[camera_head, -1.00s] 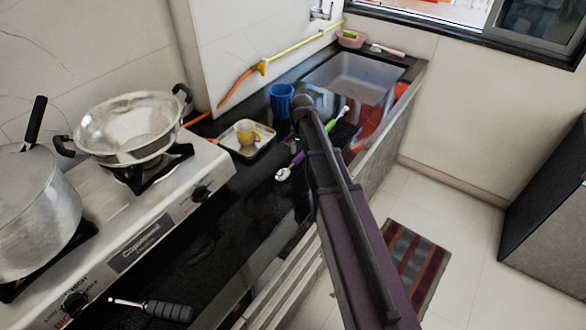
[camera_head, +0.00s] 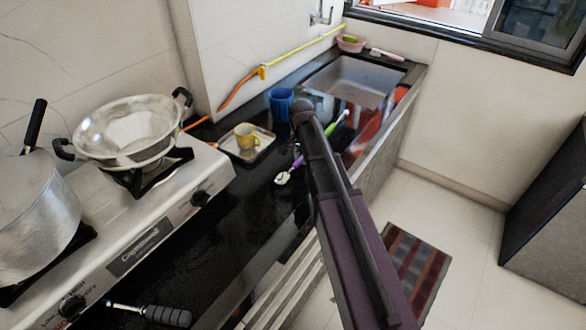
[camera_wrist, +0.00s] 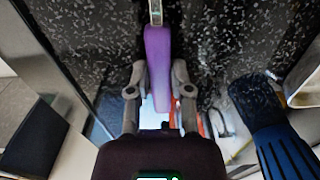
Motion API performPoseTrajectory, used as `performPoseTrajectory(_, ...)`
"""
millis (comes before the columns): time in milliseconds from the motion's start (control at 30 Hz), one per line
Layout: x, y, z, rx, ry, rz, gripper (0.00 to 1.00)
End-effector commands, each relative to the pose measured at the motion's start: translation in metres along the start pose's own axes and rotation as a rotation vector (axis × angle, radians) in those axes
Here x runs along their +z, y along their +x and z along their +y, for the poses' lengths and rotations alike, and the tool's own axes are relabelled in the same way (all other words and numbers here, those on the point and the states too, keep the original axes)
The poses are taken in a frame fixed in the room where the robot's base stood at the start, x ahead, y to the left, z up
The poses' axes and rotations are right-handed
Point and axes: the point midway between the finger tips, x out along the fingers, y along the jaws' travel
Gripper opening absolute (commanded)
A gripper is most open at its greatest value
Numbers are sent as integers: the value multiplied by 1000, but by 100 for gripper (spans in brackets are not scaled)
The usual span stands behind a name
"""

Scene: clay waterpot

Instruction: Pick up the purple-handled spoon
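The purple-handled spoon (camera_head: 284,178) lies on the dark counter in the head view. Its pale bowl end points toward the stove, and part of its purple handle shows beside my arm. In the wrist view the purple handle (camera_wrist: 158,58) runs between the two fingers of my gripper (camera_wrist: 160,78). The lower end of the handle is near my palm. My arm hides the gripper in the head view.
A tray (camera_head: 265,148) with a yellow cup (camera_head: 246,136) stands left of the spoon. A blue cup (camera_head: 281,104) is behind; in the wrist view a blue object (camera_wrist: 285,150) is at the right. A green-handled utensil (camera_head: 338,123) and the sink (camera_head: 350,80) lie beyond.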

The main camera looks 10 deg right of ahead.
Motion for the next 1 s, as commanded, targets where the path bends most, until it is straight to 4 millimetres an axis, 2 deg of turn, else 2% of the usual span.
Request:
performPoseTrajectory(567,0,-6,0,0,0,0,0)
performPoseTrajectory(1000,0,-41,0,0,-1,0,0)
